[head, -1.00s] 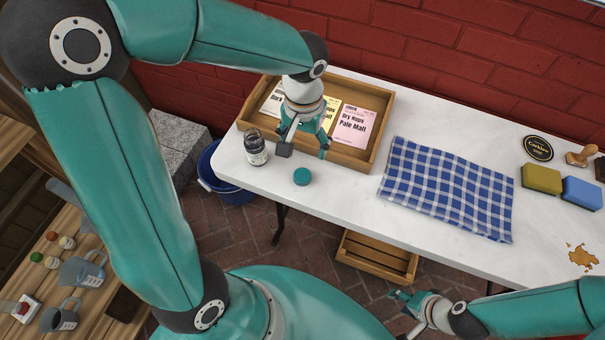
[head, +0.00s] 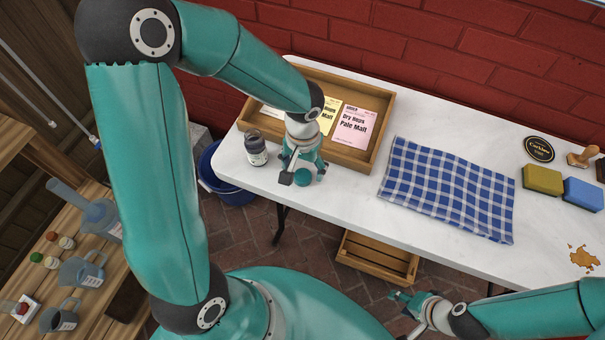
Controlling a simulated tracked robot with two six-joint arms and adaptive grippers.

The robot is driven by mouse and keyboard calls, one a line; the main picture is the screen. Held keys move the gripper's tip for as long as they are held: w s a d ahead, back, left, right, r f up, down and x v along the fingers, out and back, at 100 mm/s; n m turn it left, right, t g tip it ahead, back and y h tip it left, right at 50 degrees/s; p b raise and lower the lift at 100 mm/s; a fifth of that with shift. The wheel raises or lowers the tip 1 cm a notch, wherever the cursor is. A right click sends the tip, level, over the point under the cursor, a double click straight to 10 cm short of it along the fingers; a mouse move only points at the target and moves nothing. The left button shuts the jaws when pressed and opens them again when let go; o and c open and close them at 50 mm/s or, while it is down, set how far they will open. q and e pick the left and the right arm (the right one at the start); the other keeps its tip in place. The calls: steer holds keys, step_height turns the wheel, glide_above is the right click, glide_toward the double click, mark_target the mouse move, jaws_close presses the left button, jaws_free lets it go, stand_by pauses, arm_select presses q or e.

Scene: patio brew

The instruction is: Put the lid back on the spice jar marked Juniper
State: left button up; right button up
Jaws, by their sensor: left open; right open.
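An open dark glass jar with a pale label (head: 256,150) stands upright near the left end of the white table; its label is too small to read. A teal round lid (head: 302,178) lies on the table to the right of the jar, near the front edge. My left gripper (head: 302,177) is open, pointing down over the lid, its fingers to either side of it in the picture. I cannot tell whether they touch the lid. My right gripper (head: 402,298) is open and empty at the lower right, in front of the table.
Behind the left gripper is a wooden tray (head: 383,127) with paper packets (head: 352,128). A blue checked cloth (head: 447,190) lies mid-table. Sponges (head: 543,180), a stamp (head: 582,156) and a brown spill (head: 583,257) are at the right. A wooden shelf with jugs (head: 82,269) is at left.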

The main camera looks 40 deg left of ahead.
mark_target(303, 177)
arm_select(q)
steer(key=shift+f, duration=1.35)
steer(key=shift+c, duration=0.2)
steer(key=c, duration=0.8)
